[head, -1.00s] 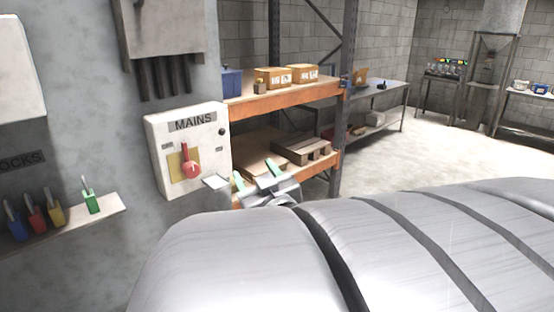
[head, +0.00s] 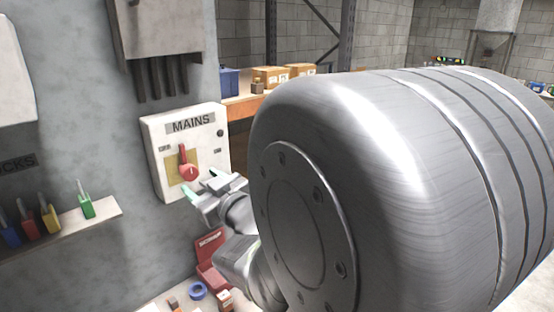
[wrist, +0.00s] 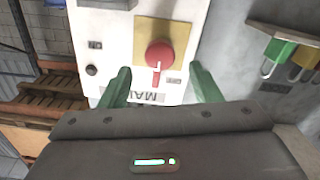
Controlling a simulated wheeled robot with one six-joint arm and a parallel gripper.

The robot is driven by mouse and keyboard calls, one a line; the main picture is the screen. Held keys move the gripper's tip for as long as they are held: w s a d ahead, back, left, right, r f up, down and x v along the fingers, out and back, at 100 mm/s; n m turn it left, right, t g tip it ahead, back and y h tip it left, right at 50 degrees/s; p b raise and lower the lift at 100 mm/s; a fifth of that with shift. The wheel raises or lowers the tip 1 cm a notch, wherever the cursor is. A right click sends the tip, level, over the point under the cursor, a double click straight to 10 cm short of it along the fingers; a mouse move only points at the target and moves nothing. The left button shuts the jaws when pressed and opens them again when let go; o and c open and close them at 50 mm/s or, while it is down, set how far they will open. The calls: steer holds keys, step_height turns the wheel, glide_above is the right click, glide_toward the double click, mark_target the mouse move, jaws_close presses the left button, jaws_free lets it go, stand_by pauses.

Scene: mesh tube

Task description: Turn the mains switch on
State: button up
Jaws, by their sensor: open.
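The mains switch is a white box (head: 150,135) on the wall, labelled MAINS, with a red rotary handle (head: 188,171) on a yellow plate. The handle's lever points up, slightly left, in the head view. In the wrist view the box is upside down, and the red handle (wrist: 159,55) lies ahead, between my two green fingers. My gripper (head: 202,190) is open and empty, just in front of the box's lower part. It also shows in the wrist view (wrist: 160,78). I see no contact with the handle. My arm hides part of the scene to the right.
A shelf (head: 70,222) with several coloured padlocks juts from the wall at left. A grey box with conduits (head: 165,35) hangs above the switch. Orange racking (head: 250,100) stands behind, right.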

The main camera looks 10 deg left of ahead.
mark_target(192, 175)
steer(key=shift+p+x, duration=0.65)
steer(key=shift+x, duration=2.6)
steer(key=shift+c, duration=0.5)
steer(key=c, duration=0.9)
